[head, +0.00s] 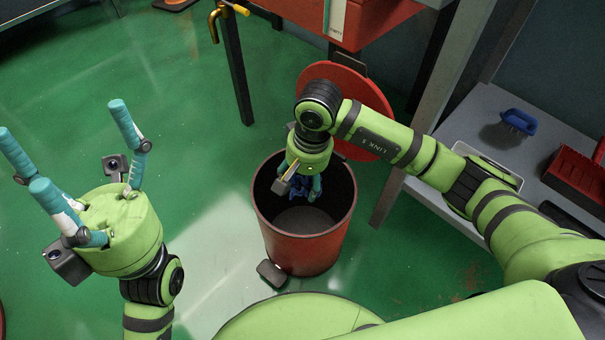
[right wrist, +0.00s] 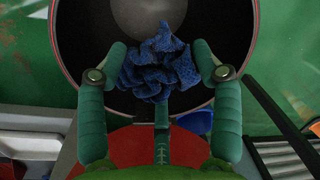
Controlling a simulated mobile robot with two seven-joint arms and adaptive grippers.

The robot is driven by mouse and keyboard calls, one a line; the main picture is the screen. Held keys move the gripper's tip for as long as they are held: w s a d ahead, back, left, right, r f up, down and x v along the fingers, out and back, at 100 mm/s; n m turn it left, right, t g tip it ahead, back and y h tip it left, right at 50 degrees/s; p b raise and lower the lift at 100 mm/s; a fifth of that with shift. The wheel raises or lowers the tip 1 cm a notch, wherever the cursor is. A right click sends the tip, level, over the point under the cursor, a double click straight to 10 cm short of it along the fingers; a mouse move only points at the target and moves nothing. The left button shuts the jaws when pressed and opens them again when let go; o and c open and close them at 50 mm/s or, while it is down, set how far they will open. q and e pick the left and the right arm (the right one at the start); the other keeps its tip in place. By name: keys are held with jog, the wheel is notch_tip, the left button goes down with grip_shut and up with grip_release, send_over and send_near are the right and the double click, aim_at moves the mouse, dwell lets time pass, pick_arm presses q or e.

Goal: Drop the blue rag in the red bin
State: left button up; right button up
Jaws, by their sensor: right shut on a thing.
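The red bin (head: 303,246) stands on the green floor with its red lid (head: 345,84) swung up behind it. Its rim and dark inside fill the upper part of the right wrist view (right wrist: 222,45). The blue rag (right wrist: 158,66) is crumpled between the fingers of my right gripper (right wrist: 160,72), which is shut on it. In the head view my right gripper (head: 303,188) points down over the bin's opening, and only a bit of the rag (head: 309,196) shows below it. My left gripper (head: 82,168) is raised at the left, fingers spread wide, open and empty.
A grey shelf (head: 470,205) at the right carries a blue brush (head: 519,122), a white tray (head: 487,165) and a red parts bin (head: 575,176). A red cabinet (head: 365,22) with dark legs stands behind. A pedal (head: 271,273) sticks out at the bin's front.

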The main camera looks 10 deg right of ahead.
jog(key=shift+f, duration=0.35)
jog(key=o, duration=1.2)
jog(key=shift+r, duration=0.35)
jog(key=r, duration=0.3)
jog(key=d+r, duration=0.1)
jog(key=r, duration=0.7)
jog(key=shift+s+d+r, duration=0.15)
